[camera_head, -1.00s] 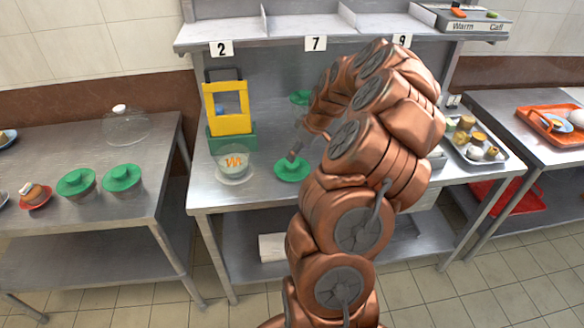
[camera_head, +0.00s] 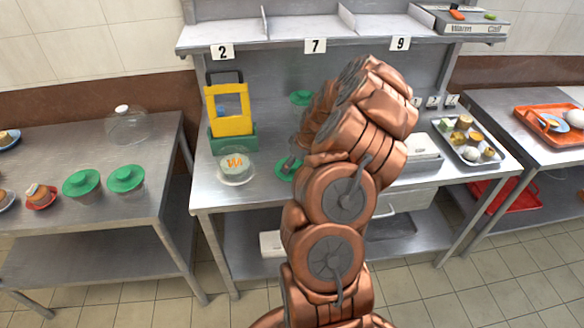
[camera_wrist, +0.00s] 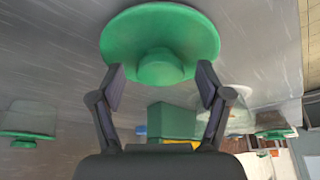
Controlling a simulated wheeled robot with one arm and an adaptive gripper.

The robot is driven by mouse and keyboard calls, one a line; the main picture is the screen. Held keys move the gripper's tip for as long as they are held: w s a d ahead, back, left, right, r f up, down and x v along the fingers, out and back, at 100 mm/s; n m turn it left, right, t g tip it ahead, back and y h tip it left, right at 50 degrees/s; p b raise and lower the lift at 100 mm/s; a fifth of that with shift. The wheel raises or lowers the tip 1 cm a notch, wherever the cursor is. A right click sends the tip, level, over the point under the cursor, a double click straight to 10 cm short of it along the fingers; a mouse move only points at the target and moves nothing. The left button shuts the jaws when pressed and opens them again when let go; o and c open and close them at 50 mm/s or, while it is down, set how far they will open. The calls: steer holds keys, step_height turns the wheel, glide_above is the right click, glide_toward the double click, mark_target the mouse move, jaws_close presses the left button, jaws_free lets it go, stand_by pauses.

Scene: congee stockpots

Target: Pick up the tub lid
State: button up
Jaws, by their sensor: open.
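A green round lid (camera_wrist: 122,40) with a raised knob is large in the wrist view. My gripper (camera_wrist: 160,80) is open, with one finger on each side of the knob and nothing visibly clamped. I cannot tell whether the fingers touch the lid. In the head view a green lid (camera_head: 284,173) lies on the middle steel table, largely hidden behind my arm and gripper. Another green lid (camera_head: 301,97) shows further back. Two tubs with green lids stand on the left table, one lid on the left (camera_head: 81,183) and one on the right (camera_head: 126,178).
A yellow-and-green stand (camera_head: 230,115) and a white bowl with orange marks (camera_head: 236,167) stand left of my arm. A steel tray of food (camera_head: 468,141) is at the right. A shelf (camera_head: 355,30) overhangs the table's back. A glass dome (camera_head: 126,124) stands on the left table.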

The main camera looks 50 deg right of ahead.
steer(key=c, duration=0.9)
steer(key=shift+c, duration=0.2)
steer(key=shift+r, duration=0.15)
